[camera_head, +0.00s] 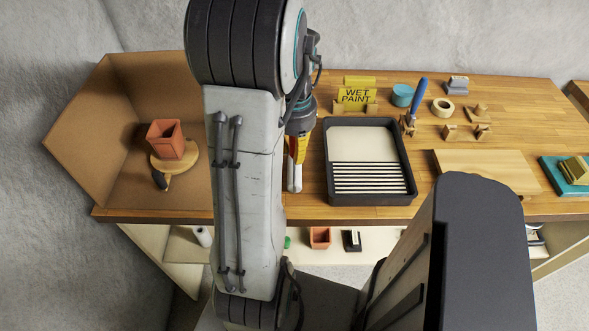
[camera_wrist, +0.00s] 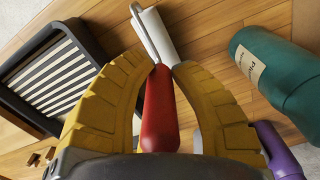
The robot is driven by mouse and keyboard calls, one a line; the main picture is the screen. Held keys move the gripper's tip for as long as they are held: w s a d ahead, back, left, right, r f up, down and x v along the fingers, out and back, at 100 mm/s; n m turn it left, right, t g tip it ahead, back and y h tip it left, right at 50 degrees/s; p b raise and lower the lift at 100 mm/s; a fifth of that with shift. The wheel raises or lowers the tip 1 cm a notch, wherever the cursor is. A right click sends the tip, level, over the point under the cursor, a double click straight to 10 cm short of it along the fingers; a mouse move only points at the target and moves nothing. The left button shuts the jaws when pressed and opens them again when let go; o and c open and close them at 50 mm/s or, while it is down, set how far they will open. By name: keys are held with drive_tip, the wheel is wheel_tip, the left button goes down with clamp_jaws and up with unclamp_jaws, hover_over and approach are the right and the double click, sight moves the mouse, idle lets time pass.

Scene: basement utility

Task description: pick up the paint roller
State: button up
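The paint roller has a red handle (camera_wrist: 160,115), a thin metal frame and a white roller sleeve (camera_wrist: 158,36). My gripper (camera_wrist: 164,68) has yellow fingers, one on each side of the red handle. The fingertips close in against the handle's end by the frame. In the head view my gripper (camera_head: 299,148) points down over the workbench, left of the black paint tray, partly hidden by my arm. The white sleeve (camera_head: 294,178) shows just below it. I cannot tell whether the roller still touches the bench.
The black paint tray (camera_head: 408,172) lies close on the right. A green bottle (camera_wrist: 280,70) and a purple object (camera_wrist: 275,146) are near in the wrist view. A yellow wet paint sign (camera_head: 356,97) stands behind. A terracotta pot (camera_head: 165,140) is in the left corner.

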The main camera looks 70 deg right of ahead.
clamp_jaws()
